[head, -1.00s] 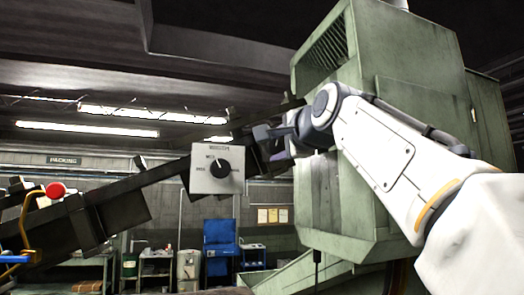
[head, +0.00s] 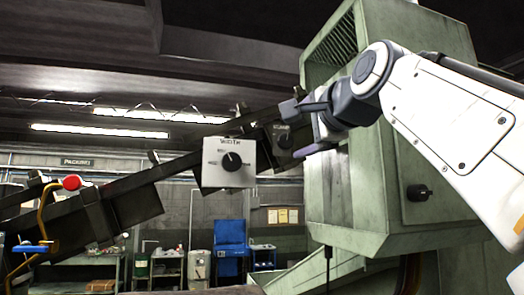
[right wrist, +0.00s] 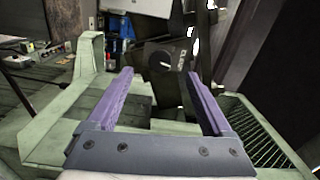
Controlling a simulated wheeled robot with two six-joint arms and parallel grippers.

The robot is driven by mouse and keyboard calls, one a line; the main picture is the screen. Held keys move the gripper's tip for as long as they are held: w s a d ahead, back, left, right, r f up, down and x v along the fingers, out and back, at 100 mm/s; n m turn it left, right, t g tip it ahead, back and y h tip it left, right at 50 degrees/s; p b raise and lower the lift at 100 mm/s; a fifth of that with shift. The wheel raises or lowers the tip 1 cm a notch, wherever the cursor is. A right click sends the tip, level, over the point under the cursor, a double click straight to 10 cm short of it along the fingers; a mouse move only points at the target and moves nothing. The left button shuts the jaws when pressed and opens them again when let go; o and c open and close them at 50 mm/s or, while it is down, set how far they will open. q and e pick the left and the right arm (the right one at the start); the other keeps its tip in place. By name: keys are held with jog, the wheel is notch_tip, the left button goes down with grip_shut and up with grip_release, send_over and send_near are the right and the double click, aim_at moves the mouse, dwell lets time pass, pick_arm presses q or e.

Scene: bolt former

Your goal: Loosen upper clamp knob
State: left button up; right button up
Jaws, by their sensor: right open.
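A dark panel carries a round black knob (head: 284,139), with small lettering too blurred to read, on the sloping dark rail; I take it for the upper clamp knob. The dark knob (right wrist: 160,58) also shows in the right wrist view, beyond and between the fingertips. My right gripper (head: 298,130) is open and empty, just right of that knob in the head view. Its two purple fingers (right wrist: 160,82) are spread wide and apart from the knob. My left gripper is not in view.
A white box with a black dial (head: 232,162) hangs on the rail (head: 130,200), left of the dark panel. The large green machine housing (head: 345,190) stands close at right, with another black knob (head: 418,193). A red ball handle (head: 72,182) is at far left.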

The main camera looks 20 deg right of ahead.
aim_at(287, 140)
jog(key=shift+s, duration=0.85)
jog(key=w+n+p, duration=0.1)
jog(key=w+n, duration=0.1)
jog(key=w, duration=0.2)
jog(key=w+n+p, duration=0.1)
jog(key=w+n, duration=0.1)
jog(key=w, duration=0.2)
jog(key=shift+w+a, duration=0.1)
jog(key=n, duration=0.3)
jog(key=shift+n, duration=2)
